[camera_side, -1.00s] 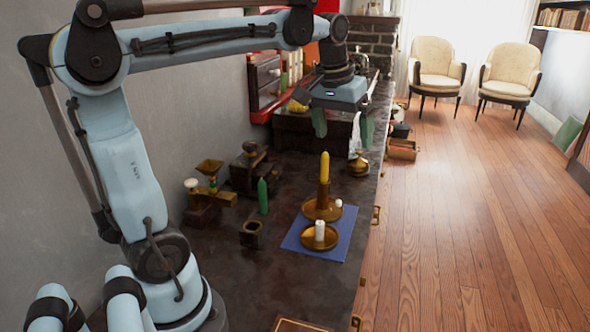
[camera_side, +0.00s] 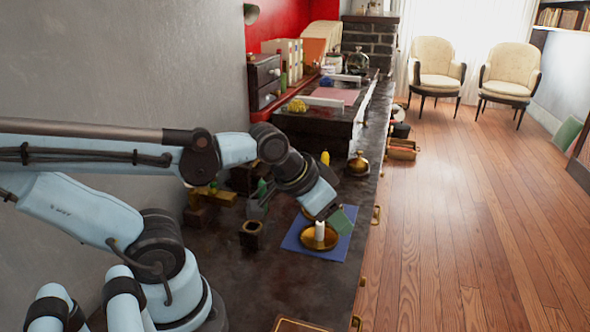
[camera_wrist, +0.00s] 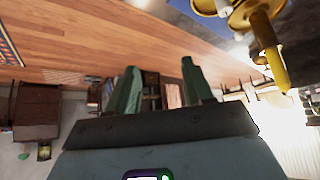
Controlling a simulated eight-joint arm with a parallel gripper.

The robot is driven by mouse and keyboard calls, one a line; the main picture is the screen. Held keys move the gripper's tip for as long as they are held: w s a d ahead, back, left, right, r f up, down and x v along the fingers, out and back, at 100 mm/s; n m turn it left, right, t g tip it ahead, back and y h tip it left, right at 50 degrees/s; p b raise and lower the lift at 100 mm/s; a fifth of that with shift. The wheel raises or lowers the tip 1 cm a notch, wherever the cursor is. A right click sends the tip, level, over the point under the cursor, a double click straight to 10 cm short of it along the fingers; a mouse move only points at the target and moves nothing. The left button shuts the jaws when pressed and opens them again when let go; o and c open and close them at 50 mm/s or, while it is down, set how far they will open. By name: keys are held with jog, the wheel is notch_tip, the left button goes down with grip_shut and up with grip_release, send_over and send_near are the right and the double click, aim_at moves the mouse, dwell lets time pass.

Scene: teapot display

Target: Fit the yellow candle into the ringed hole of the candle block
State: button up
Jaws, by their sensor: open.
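The yellow candle (camera_side: 325,158) shows only its upper end above my wrist in the side view. In the wrist view the yellow candle (camera_wrist: 271,52) stands in a brass holder (camera_wrist: 246,12) at the upper right, outside the jaws. My gripper (camera_side: 300,214) is low over the blue mat, in front of the candle; its open, empty fingers also show in the wrist view (camera_wrist: 160,85).
A white candle (camera_side: 320,231) stands in a brass dish (camera_side: 333,241) on the blue mat (camera_side: 296,240), close to my gripper. A brass pot (camera_side: 358,165) stands near the counter's right edge.

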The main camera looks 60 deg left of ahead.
notch_tip(320, 180, up, 10)
jog(key=m+g, duration=0.4)
jog(key=g, duration=0.3)
send_over(326, 151)
jog(key=shift+d+f, duration=0.1)
jog(key=shift+d, duration=0.3)
jog(key=shift+a, duration=0.3)
jog(key=shift+a+f, duration=0.1)
jog(key=shift+a, duration=0.05)
jog(key=shift+f, duration=0.35)
notch_tip(326, 151, down, 6)
jog(key=shift+r, duration=0.1)
jog(key=shift+s+d+f, duration=0.1)
jog(key=shift+f, duration=1.3)
jog(key=shift+s+d+f, duration=0.1)
jog(key=shift+f, duration=1.25)
